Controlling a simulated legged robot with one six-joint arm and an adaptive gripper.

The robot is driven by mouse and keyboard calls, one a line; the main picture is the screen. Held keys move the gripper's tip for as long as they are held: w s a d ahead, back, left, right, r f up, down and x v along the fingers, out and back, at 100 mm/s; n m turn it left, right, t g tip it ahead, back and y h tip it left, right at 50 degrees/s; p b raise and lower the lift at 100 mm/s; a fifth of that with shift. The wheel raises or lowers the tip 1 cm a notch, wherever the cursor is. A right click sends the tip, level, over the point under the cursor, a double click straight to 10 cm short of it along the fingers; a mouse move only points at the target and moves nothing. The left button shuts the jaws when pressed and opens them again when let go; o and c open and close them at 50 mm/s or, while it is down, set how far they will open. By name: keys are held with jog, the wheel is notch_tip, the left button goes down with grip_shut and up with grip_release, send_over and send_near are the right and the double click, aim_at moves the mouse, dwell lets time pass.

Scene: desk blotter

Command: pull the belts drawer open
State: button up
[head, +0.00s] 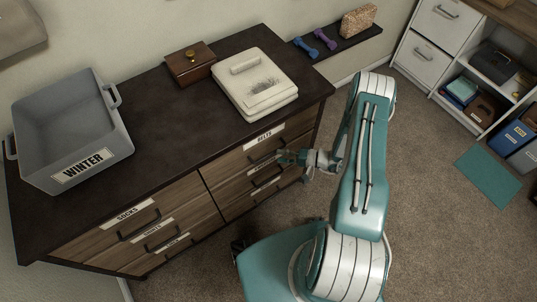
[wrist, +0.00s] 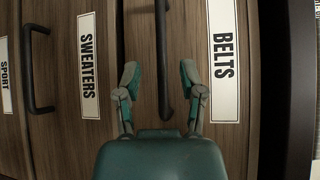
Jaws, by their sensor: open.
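The belts drawer (head: 245,158) is the top right drawer of the dresser and looks closed, with a white BELTS label (head: 264,138) on its front. The label also shows at the right of the wrist view (wrist: 224,62). Its dark bar handle (wrist: 162,45) runs vertically in the wrist view, between the fingertips of my gripper (wrist: 160,75). The fingers are open, one on each side of the handle, with gaps to it. In the head view my gripper (head: 287,157) is at the drawer front, and it partly hides the handle.
The sweaters drawer (wrist: 62,100) lies directly below the belts drawer. Carpet (head: 430,220) in front of the dresser is mostly clear.

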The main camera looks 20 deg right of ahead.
aim_at(268, 155)
jog(key=x, duration=0.5)
jog(key=shift+c, duration=0.3)
grip_shut()
